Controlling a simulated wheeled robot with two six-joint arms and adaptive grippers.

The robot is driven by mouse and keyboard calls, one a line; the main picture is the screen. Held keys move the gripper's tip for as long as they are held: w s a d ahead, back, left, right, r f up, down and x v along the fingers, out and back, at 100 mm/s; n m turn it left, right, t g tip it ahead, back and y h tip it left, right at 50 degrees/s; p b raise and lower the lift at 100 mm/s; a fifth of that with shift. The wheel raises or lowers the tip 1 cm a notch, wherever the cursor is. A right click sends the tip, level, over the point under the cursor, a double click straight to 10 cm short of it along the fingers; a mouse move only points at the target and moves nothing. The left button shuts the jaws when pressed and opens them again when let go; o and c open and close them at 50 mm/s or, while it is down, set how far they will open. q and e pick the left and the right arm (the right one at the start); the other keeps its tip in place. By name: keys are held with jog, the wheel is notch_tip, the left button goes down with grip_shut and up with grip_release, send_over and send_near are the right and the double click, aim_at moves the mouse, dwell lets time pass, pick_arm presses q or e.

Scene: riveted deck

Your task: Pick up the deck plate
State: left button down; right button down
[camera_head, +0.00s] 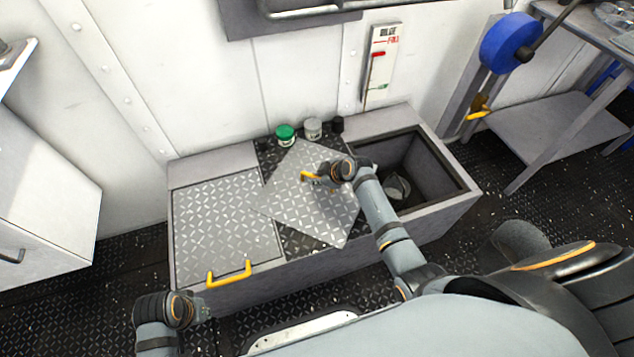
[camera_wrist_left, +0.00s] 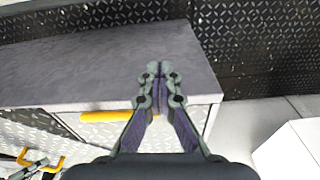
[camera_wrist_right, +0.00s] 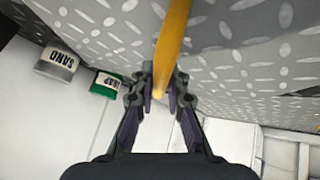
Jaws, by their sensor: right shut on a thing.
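The deck plate (camera_head: 315,205) is a grey square of diamond tread with a yellow handle (camera_head: 308,176). It lies turned at an angle over the dark middle section of the low locker, overlapping the left-hand hatch plate. My right gripper (camera_head: 318,176) is shut on the yellow handle, which also shows between its fingers (camera_wrist_right: 160,80) in the right wrist view. I cannot tell how far the plate is above the locker. My left gripper (camera_wrist_left: 158,75) is shut and empty, low in front of the locker; in the head view it is at the lower left (camera_head: 203,308).
The locker (camera_head: 440,215) has an open bin at right with a pale object (camera_head: 395,187) inside. A second tread plate (camera_head: 225,215) with a yellow handle (camera_head: 229,273) fills its left. Green-lidded (camera_head: 286,135) and grey (camera_head: 313,128) tins and a small black item (camera_head: 337,124) stand behind.

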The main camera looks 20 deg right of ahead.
jog(key=shift+r, duration=0.15)
